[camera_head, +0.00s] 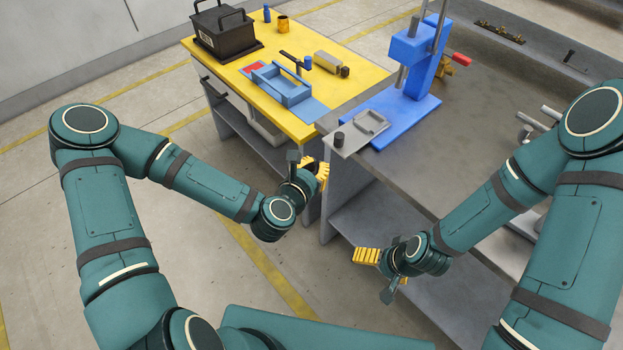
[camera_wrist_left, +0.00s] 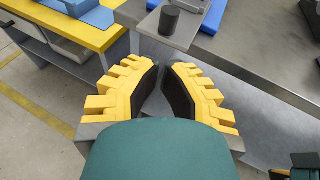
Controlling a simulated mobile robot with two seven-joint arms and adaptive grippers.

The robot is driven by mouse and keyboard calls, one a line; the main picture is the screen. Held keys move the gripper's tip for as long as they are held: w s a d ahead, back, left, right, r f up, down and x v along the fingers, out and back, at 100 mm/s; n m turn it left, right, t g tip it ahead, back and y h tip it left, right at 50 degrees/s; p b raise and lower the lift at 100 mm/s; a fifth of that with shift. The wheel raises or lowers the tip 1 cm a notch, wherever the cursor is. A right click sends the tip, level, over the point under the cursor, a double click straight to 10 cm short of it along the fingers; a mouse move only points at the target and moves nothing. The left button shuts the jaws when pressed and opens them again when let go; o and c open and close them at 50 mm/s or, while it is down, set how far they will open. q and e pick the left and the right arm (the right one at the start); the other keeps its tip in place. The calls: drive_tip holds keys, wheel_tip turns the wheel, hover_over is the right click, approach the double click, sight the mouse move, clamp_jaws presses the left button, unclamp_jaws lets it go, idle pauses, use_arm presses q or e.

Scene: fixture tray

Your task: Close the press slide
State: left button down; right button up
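The press slide (camera_head: 371,122) is a light grey plate carrying a raised fixture. It sticks out of the blue press base (camera_head: 417,102) past the table's near left edge. A dark round knob (camera_head: 339,139) stands on its outer end. The slide's end (camera_wrist_left: 178,29) and knob (camera_wrist_left: 169,18) show at the top of the left wrist view. My left gripper (camera_head: 323,172) is below and short of the slide end, touching nothing. In the left wrist view its fingers (camera_wrist_left: 161,68) are apart and empty. My right gripper (camera_head: 380,268) is open and empty, low beside the grey table.
The blue press column (camera_head: 422,55) stands behind the slide on the grey table (camera_head: 470,130). The yellow table (camera_head: 225,80) at left holds a black box (camera_head: 225,38), a blue tray (camera_head: 285,85) and small parts. A lower shelf (camera_head: 395,255) juts out under the grey table.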

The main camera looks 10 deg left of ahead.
use_arm(q)
approach(361, 124)
drive_tip(key=a, duration=0.1)
drive_tip(key=s+a+f, duration=0.1)
drive_tip(key=a, duration=0.1)
drive_tip(key=a+f, duration=0.1)
drive_tip(key=shift+s+a, duration=0.25)
drive_tip(key=shift+a, duration=0.05)
drive_tip(key=w+d, duration=0.2)
drive_tip(key=w+d+b, duration=0.1)
drive_tip(key=w+d, duration=0.1)
drive_tip(key=w, duration=0.1)
drive_tip(key=w+d+b, duration=0.1)
drive_tip(key=w+d, duration=0.1)
drive_tip(key=shift+w+d+f, duration=0.1)
drive_tip(key=shift+w, duration=0.3)
drive_tip(key=shift+w+d, duration=0.3)
drive_tip(key=shift+w, duration=0.15)
drive_tip(key=shift+s+a, duration=0.1)
